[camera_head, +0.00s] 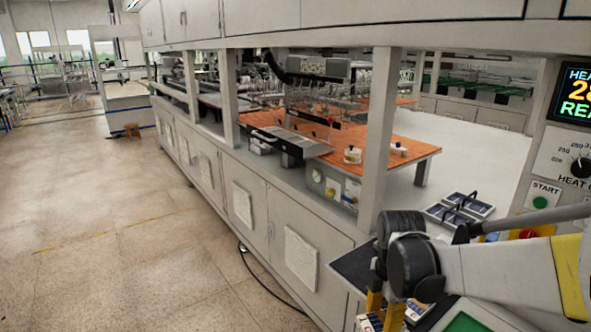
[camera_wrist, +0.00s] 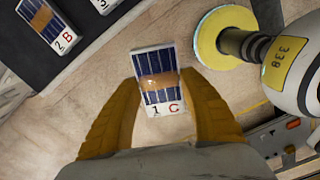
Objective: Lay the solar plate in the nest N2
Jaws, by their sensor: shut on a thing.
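My gripper (camera_wrist: 160,80) has two yellow fingers, and they are shut on the side edges of a solar plate (camera_wrist: 157,97). The plate has dark blue cells, a brown-orange patch in its middle and the marks "1" and "C" on its white end. In the head view my gripper (camera_head: 385,304) is at the lower right, pointing down, and my arm partly hides it. Two grey trays with dark blue insides and black handles (camera_head: 461,207) lie on the pale surface beyond it. I cannot read any N2 mark, so I cannot tell which place is nest N2.
A dark holder (camera_wrist: 85,75) carries other plates, one marked "2 B" (camera_wrist: 47,22). A white cylinder with a yellow disc (camera_wrist: 212,38) stands close to the right finger. A post (camera_head: 378,140) and a control panel (camera_head: 560,155) flank the opening to the pale surface.

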